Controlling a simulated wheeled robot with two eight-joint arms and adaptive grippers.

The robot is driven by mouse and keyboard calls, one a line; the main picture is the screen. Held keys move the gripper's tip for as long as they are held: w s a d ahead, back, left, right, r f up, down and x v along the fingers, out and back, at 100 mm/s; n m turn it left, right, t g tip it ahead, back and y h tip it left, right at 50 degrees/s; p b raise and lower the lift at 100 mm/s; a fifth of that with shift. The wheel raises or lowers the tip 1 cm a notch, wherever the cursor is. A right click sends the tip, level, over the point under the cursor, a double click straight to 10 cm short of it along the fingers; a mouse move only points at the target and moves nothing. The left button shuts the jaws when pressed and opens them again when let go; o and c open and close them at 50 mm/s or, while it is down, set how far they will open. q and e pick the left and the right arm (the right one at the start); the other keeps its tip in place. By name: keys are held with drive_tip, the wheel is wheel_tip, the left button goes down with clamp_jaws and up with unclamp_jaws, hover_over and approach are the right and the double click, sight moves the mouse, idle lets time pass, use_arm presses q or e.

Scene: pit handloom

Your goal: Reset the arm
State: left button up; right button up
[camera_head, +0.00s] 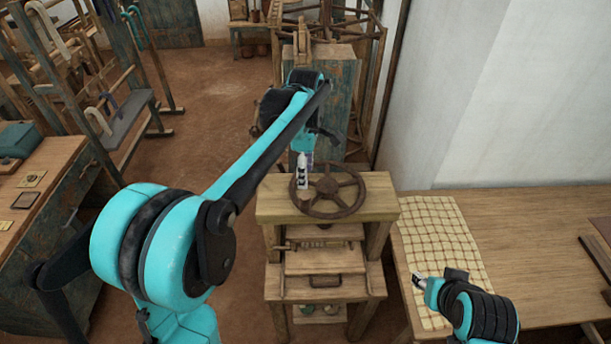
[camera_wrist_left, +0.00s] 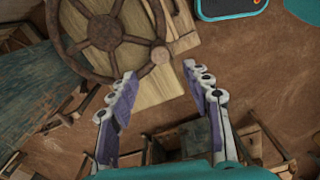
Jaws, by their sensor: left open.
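My left arm reaches from the lower left across the middle of the head view. My left gripper (camera_head: 303,172) points down at the near-left rim of a dark spoked wheel (camera_head: 328,193) on a wooden stand. In the left wrist view my left gripper (camera_wrist_left: 160,76) is open, its two fingers wide apart with nothing between them. The wheel (camera_wrist_left: 107,30) lies beyond the fingertips at upper left; I cannot tell the exact gap to it. My right gripper (camera_head: 417,281) is at the lower right over a checked cloth; its jaws are too small to read.
The wooden stand (camera_head: 326,262) has drawers and shelves below its top. The checked cloth (camera_head: 440,235) lies on a wooden table (camera_head: 530,225) along the white wall. A workbench (camera_head: 40,190) and loom frames stand at left. Brown floor (camera_head: 205,105) is open between them.

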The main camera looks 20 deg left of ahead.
idle(0.3)
use_arm(q)
drive_tip(key=s+a+f+m+t+b, duration=0.2)
drive_tip(key=s+f+m+t+b, duration=0.5)
drive_tip(key=s+f+m+b, duration=0.8)
drive_tip(key=s+f+m, duration=0.3)
drive_tip(key=s+f, duration=0.2)
drive_tip(key=s, duration=0.1)
drive_tip(key=shift+a+b, duration=0.25)
drive_tip(key=shift+b, duration=0.1)
